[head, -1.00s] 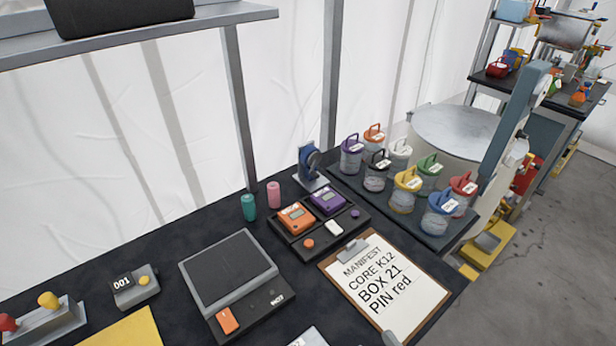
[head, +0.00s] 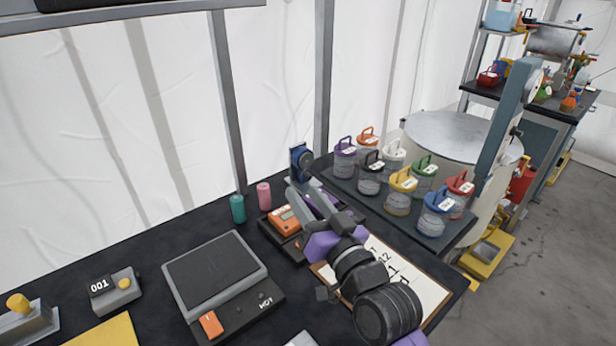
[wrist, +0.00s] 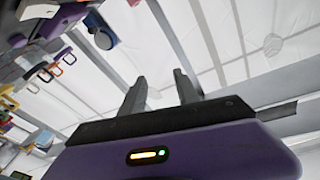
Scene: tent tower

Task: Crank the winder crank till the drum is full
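The winder (head: 302,158), a small stand with a blue round drum, is at the back edge of the table in the head view. Its lower part is partly hidden by my gripper, and I cannot make out its crank handle or how full the drum is. My gripper (head: 303,190) is just in front of and below the drum in this view; whether it touches is unclear. In the wrist view my gripper's two fingers (wrist: 160,88) are apart with nothing between them. A blue round part (wrist: 103,34), seemingly the winder, is left of the fingers there.
Teal (head: 238,208) and pink (head: 263,196) cylinders stand left of the winder. A tray of lidded jars (head: 440,237) is to its right. My arm covers part of the clipboard (head: 437,290) and the orange-and-purple device tray.

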